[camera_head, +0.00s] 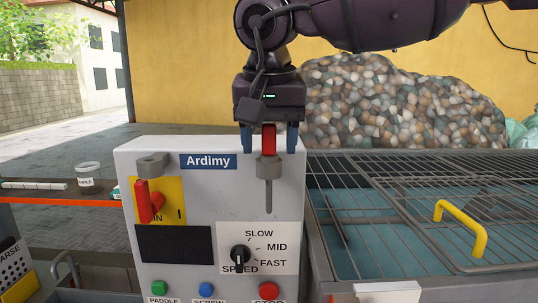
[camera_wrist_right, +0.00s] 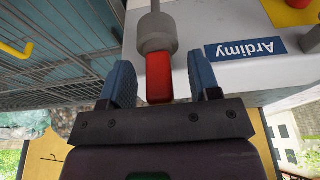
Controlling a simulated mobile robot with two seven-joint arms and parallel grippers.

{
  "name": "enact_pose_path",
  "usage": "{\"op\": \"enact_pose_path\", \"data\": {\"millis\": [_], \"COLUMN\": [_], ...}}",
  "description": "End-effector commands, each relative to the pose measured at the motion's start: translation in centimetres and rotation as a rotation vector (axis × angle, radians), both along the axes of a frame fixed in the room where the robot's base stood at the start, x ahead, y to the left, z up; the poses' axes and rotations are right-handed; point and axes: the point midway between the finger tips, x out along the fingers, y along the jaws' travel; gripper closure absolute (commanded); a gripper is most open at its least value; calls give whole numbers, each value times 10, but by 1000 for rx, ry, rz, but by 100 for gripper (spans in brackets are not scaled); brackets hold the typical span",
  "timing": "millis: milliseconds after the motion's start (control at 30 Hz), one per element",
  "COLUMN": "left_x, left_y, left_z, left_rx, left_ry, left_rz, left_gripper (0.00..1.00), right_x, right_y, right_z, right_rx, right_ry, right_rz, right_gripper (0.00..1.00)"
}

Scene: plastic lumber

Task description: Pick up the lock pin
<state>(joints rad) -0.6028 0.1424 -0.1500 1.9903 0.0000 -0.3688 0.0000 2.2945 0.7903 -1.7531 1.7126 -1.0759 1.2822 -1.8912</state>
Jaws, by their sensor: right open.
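The lock pin has a red handle (camera_head: 269,138) and stands upright in a grey holder (camera_head: 268,168) on the front of the white Ardimy control box. Its thin grey shaft (camera_head: 268,197) hangs below the holder. In the right wrist view the red handle (camera_wrist_right: 158,77) lies between the two blue fingers. My right gripper (camera_head: 269,146) is above the box with its fingers open, one on each side of the handle. Gaps show between the handle and both fingers in the wrist view (camera_wrist_right: 166,80). My left gripper is not in view.
A grey bracket (camera_head: 152,165), a red lever (camera_head: 144,201) and a speed knob (camera_head: 240,259) are on the box front. A wire-mesh grate with a yellow handle (camera_head: 462,228) is at the right. A shelf with a sample cup (camera_head: 89,174) is at the left.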

Motion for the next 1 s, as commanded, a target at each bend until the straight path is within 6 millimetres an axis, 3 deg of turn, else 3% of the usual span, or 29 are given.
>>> {"op": "enact_pose_path", "data": {"millis": [167, 500, 767, 1000], "left_x": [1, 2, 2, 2], "left_y": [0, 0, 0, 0], "left_z": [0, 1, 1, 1], "left_rx": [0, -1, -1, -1], "left_ry": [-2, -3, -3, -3], "left_rz": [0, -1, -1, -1], "left_gripper": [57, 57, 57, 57], "right_x": [0, 0, 0, 0], "right_y": [0, 0, 0, 0], "right_z": [0, 0, 3, 33], "right_rx": [0, 0, 0, 4], "right_ry": [0, 0, -1, -2], "right_rz": [0, 0, 0, -2], "right_gripper": [46, 95, 96, 96]}}
